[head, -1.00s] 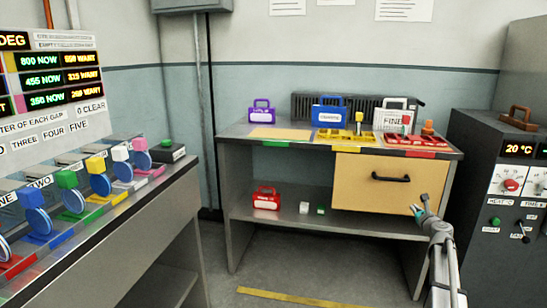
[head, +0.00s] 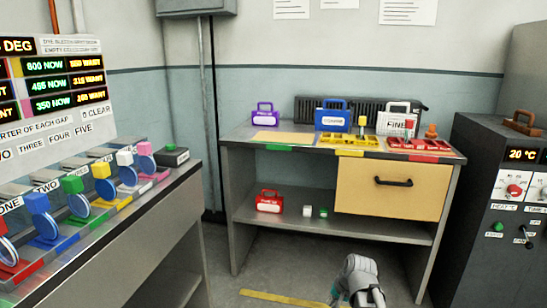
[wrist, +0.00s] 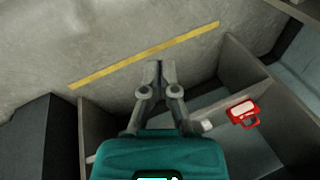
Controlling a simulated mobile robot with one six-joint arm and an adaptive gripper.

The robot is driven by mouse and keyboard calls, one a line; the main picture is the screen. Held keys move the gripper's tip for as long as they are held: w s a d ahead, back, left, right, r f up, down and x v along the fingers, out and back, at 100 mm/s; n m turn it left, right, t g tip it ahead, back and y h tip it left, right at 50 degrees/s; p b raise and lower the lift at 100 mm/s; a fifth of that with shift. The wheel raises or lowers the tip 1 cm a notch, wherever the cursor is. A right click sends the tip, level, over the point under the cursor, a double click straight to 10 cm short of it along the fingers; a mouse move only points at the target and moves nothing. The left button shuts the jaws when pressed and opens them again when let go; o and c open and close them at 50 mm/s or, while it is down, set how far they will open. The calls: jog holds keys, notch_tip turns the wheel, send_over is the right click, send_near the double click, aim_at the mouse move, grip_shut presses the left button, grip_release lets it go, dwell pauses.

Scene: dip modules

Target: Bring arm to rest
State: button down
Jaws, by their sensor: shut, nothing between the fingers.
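My gripper (wrist: 161,74) is shut and empty in the wrist view, its two fingers together above the grey floor. In the head view my arm's end (head: 358,280) shows low at the bottom edge, in front of the bench, and its fingertips are hard to make out. The wrist view looks down past the gripper to a yellow floor line (wrist: 145,55) and the bench's lower shelf.
The bench (head: 238,215) has a shut yellow drawer (head: 390,203) with a black handle. A red case (head: 269,201) stands on its lower shelf; it also shows in the wrist view (wrist: 243,112). A dial console (head: 170,195) is at left, a dark oven-like cabinet (head: 490,190) at right.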

jog(key=s+a+n+g+h, duration=0.1)
jog(key=s+n+g+h, duration=0.3)
jog(key=s, duration=0.6)
notch_tip(320, 180, up, 37)
jog(key=t+y+p, duration=0.1)
jog(key=p, duration=3.7)
jog(key=shift+n, duration=0.4)
jog(key=shift+w+r, duration=0.1)
jog(key=shift+r, duration=0.1)
notch_tip(320, 180, up, 17)
jog(key=p, duration=1.7)
jog(key=shift+d+f, duration=0.1)
jog(key=shift+d, duration=0.05)
